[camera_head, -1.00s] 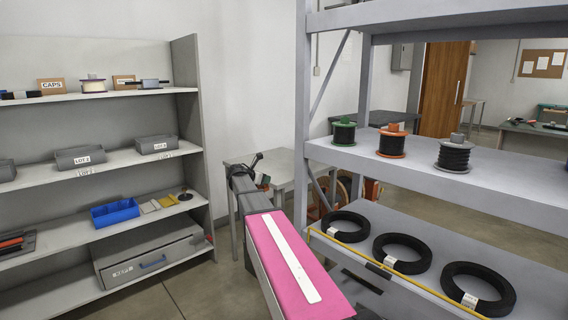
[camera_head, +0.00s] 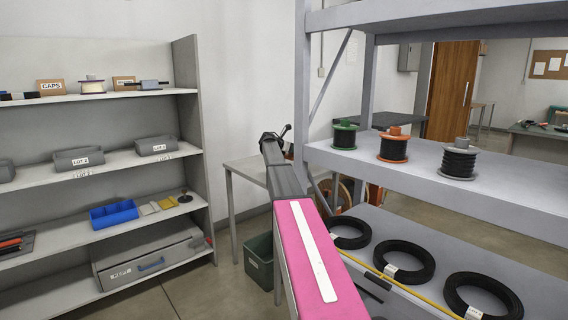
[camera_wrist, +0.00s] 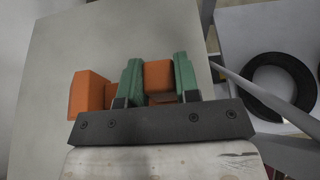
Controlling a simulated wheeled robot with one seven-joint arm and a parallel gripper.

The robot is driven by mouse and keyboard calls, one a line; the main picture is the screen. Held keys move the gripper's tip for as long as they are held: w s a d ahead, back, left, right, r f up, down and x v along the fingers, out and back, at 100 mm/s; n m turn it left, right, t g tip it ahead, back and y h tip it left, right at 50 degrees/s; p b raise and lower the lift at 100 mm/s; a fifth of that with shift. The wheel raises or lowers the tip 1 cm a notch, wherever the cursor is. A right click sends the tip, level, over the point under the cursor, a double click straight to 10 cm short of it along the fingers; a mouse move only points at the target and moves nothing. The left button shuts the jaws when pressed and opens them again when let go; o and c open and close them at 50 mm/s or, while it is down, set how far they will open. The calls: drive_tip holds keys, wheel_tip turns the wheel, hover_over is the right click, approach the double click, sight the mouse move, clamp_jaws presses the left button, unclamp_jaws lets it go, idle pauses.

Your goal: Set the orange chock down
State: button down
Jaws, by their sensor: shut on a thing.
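In the wrist view, the green fingers of my gripper (camera_wrist: 158,82) are shut on the orange chock (camera_wrist: 158,74). More orange (camera_wrist: 88,93) shows left of the left finger; I cannot tell whether it is part of the same chock. A pale grey tabletop (camera_wrist: 60,45) lies beyond the fingers; whether the chock touches it is unclear. In the head view, my gripper (camera_head: 277,136) is at the far end of my pink-covered arm, by the grey table (camera_head: 240,172) between the shelves. The chock is too small to make out there.
A grey rack (camera_head: 420,170) on the right holds wire spools (camera_head: 393,148) and black cable coils (camera_head: 403,262), close beside my arm. A shelf unit (camera_head: 195,120) stands left, with a blue bin (camera_head: 114,212). A dark green bin (camera_head: 259,262) sits on the floor below the table.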

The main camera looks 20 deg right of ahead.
drive_tip(key=shift+w+a+f, duration=0.15)
drive_tip(key=shift+w+f, duration=1.25)
drive_tip(key=shift+f, duration=0.1)
drive_tip(key=shift+w+a+f, duration=0.2)
drive_tip(key=shift+w+f, duration=1.25)
drive_tip(key=shift+f, duration=0.05)
drive_tip(key=shift+w+a+f, duration=0.15)
drive_tip(key=shift+w+f, duration=1.25)
drive_tip(key=shift+f, duration=0.1)
drive_tip(key=shift+f, duration=0.15)
drive_tip(key=c, duration=0.8)
unclamp_jaws()
drive_tip(key=shift+c, duration=0.2)
